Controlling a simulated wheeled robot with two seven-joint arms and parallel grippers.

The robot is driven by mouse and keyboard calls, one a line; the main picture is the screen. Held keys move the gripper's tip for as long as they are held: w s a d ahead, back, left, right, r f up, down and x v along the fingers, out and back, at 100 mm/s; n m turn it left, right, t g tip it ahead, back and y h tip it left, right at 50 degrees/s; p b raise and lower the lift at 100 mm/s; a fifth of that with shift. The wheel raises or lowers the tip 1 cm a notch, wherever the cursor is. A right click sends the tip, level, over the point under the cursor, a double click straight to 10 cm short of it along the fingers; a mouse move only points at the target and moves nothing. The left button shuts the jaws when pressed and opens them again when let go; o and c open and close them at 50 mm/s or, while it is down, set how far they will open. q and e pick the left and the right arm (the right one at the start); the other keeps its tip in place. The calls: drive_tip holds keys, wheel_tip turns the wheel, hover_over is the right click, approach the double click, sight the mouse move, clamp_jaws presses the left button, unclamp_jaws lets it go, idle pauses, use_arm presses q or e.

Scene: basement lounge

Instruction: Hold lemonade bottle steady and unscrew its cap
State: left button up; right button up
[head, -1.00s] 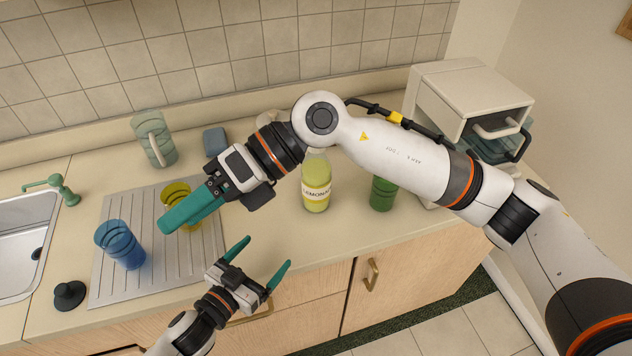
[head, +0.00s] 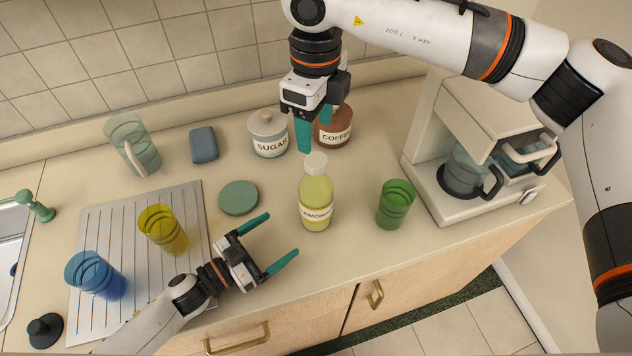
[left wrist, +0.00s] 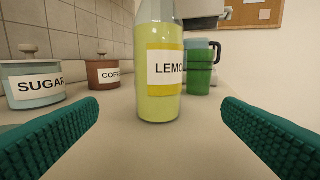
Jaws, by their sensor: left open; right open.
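The lemonade bottle (head: 316,203) stands upright on the counter, with yellow-green liquid and a white cap (head: 316,163). My left gripper (head: 284,240) is open and low, pointing at the bottle from its left, with a gap between. In the left wrist view the bottle (left wrist: 159,70) is centred between the two teal fingers, beyond their tips; its top is out of frame. My right gripper (head: 314,136) is open and points down, just above and behind the cap, apart from it as far as I can tell.
A sugar jar (head: 268,142) and a coffee jar (head: 338,131) stand behind the bottle. A green cup (head: 395,204) and a coffee machine (head: 436,190) are to the right. A green disc (head: 238,197), yellow cup (head: 163,229) and blue cup (head: 96,275) are left.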

sight(317, 207)
use_arm(q)
drive_tip(key=shift+w+d, duration=0.15)
drive_tip(key=shift+w, duration=0.2)
use_arm(e)
drive_tip(key=shift+w+r, duration=0.1)
drive_tip(key=shift+w, duration=0.1)
use_arm(q)
drive_tip(key=x, duration=1.1)
drive_tip(key=shift+w+d, duration=0.2)
drive_tip(key=shift+d, duration=0.05)
